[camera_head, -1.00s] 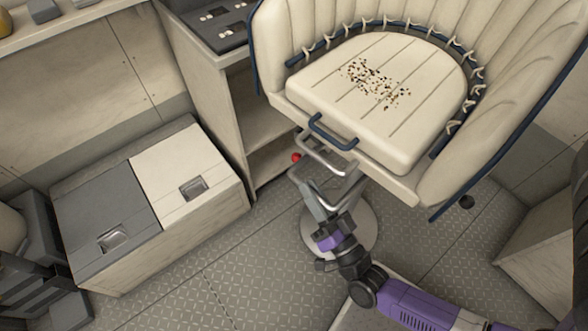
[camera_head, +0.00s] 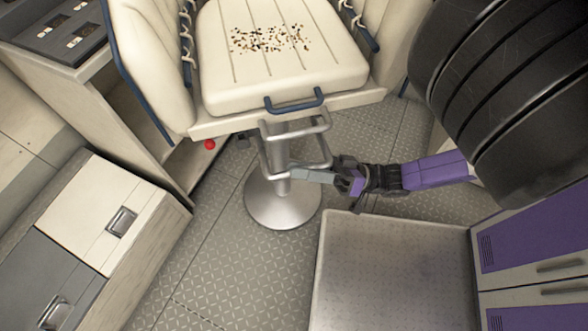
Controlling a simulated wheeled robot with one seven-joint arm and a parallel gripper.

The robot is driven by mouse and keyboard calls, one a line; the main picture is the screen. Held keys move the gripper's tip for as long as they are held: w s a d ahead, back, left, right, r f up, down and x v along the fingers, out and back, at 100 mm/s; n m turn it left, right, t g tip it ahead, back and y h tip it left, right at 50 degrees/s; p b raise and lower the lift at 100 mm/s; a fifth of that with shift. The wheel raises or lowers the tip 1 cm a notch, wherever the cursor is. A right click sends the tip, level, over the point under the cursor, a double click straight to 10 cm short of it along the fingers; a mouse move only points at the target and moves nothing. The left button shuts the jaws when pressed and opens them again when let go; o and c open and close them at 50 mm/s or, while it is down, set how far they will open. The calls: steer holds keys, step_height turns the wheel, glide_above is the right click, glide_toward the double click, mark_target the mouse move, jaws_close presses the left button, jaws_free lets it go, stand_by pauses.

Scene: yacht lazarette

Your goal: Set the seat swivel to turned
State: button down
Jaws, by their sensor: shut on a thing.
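The cream helm seat (camera_head: 280,62) has a quilted back, dark specks on its cushion and a blue handle (camera_head: 293,103) at its front edge. It stands on a silver pedestal with a round floor base (camera_head: 283,210). A silver tube footrest frame (camera_head: 300,129) hangs below the seat front. A red knob (camera_head: 210,144) shows under the seat's left front corner. My gripper (camera_head: 306,174) reaches in from the right and is shut on the lower right part of the footrest frame, beside the pedestal. The exact contact is small and partly hidden.
A locker with grey and cream lids (camera_head: 85,215) stands at the left. Open patterned floor (camera_head: 215,265) lies in front of the pedestal. My own body fills the right side.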

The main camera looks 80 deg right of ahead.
steer(key=shift+s+d+f, duration=0.1)
steer(key=shift+s, duration=0.15)
steer(key=c, duration=1.4)
jaws_free()
steer(key=shift+o, duration=0.2)
steer(key=v, duration=0.7)
steer(key=shift+s+b, duration=0.35)
steer(key=shift+b, duration=0.05)
steer(key=shift+f, duration=0.1)
